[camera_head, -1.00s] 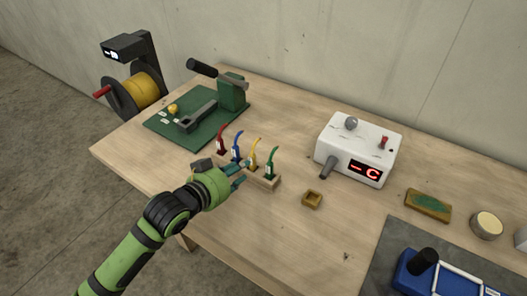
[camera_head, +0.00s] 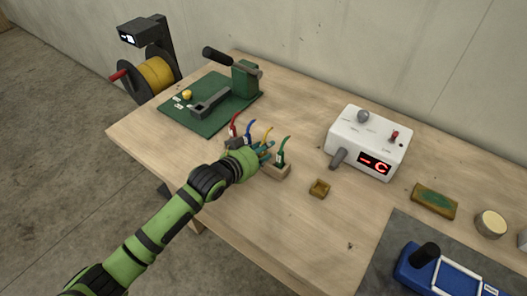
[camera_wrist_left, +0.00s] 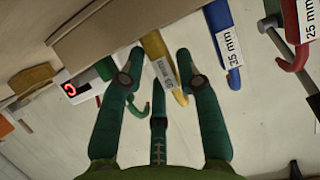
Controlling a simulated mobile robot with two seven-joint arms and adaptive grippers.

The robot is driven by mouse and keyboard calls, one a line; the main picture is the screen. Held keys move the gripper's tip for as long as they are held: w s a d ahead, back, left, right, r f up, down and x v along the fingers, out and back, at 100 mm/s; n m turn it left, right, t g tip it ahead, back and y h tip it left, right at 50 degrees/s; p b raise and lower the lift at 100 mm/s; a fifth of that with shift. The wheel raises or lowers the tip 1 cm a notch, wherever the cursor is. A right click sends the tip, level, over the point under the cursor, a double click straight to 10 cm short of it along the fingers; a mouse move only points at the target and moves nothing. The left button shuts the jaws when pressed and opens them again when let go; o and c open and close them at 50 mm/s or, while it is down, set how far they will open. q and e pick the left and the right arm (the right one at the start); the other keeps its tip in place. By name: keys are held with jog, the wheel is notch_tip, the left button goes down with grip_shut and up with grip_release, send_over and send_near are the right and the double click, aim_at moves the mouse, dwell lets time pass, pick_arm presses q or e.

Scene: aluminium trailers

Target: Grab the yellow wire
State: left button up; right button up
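The yellow wire (camera_head: 267,134) stands in the small wooden holder (camera_head: 279,172), between the blue wire (camera_head: 249,131) and the green wire (camera_head: 284,146). The red wire (camera_head: 234,126) is at the far left of the row. My left gripper (camera_head: 265,152) is at the holder and hides the lower part of the yellow wire. In the left wrist view, the yellow wire (camera_wrist_left: 154,46) with its white label lies between the spread green fingers (camera_wrist_left: 158,60); they look open, with gaps on both sides. My right gripper is in neither view.
The blue wire (camera_wrist_left: 222,40) and green wire (camera_wrist_left: 140,107) are close to the fingers. A green-based tool (camera_head: 214,105) is behind left.

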pick_arm(q)
grip_shut()
